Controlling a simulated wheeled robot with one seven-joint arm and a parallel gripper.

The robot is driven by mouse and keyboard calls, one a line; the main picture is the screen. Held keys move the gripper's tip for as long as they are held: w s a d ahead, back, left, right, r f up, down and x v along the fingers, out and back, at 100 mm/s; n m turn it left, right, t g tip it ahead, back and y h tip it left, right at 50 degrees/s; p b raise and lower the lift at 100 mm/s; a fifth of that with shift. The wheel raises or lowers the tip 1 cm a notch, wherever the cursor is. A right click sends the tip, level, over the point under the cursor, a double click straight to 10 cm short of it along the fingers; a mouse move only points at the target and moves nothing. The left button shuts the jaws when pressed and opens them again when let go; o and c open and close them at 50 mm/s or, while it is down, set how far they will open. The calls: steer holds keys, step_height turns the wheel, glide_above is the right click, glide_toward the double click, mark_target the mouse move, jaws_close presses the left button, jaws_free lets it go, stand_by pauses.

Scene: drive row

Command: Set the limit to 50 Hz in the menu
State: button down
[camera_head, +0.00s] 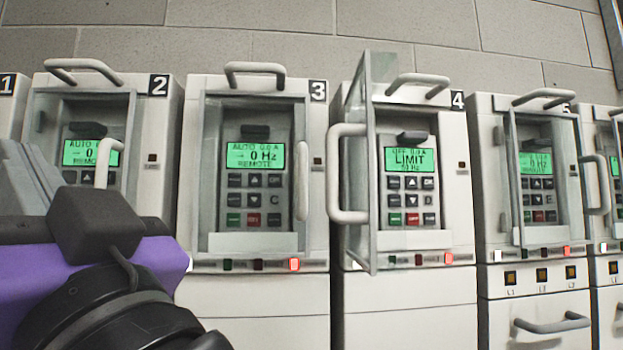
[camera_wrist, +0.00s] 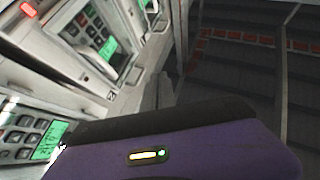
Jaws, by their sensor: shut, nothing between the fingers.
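Drive 4 (camera_head: 455,200) stands right of centre in the head view. Its glazed door (camera_head: 362,170) is swung open to the left. Its green display (camera_head: 410,160) reads OFF 0.0 A, then LIMIT; the small value below looks like 51 Hz, but the last digit is unclear. Its keypad (camera_head: 410,200), with arrow keys and green and red keys, is uncovered. My gripper (camera_wrist: 165,90) is shut and empty; its fingers show as a grey stub beyond the purple hand in the wrist view. In the head view my purple hand is at lower left, in front of drive 2, well left of drive 4's keypad.
Drive 3 (camera_head: 315,225) and drive 2 (camera_head: 165,130) show AUTO, 0 Hz, REMOTE. Drive 5 (camera_head: 490,180) has its door in front of its panel. The open door and its handle (camera_head: 346,173) stick out between drives 3 and 4. Dark open floor (camera_wrist: 245,80) lies beside the row.

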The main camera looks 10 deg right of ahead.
steer(key=w+d+f+m+t+h+b, duration=0.1)
steer(key=w+d+f+m+t+h, duration=0.25)
steer(key=d, duration=0.45)
steer(key=w+d+f+m+t+h+b, duration=0.1)
steer(key=w+d+f+m+t+h, duration=0.15)
steer(key=w+d+t, duration=0.35)
steer(key=m+t+h+b, duration=0.1)
steer(key=m+t+h, duration=0.1)
steer(key=m+h, duration=0.45)
glide_toward(411, 186)
steer(key=a+f+n+h, duration=0.2)
steer(key=a+f, duration=0.5)
steer(key=f, duration=0.2)
steer(key=s+d+r+n+g+y+b, duration=0.1)
steer(key=s+r+n+y, duration=0.1)
steer(key=r, duration=0.5)
steer(key=s+d+r+n+g+y+b, duration=0.1)
steer(key=s+r+n+y, duration=0.2)
steer(key=r, duration=0.5)
steer(key=shift+s+d+y, duration=0.2)
steer(key=shift+s+y, duration=0.15)
steer(key=shift+s, duration=0.15)
steer(key=shift+g, duration=0.25)
steer(key=shift+w+b, duration=0.5)
steer(key=shift+w, duration=3.9)
steer(key=shift+w, duration=0.15)
steer(key=shift+w, duration=0.3)
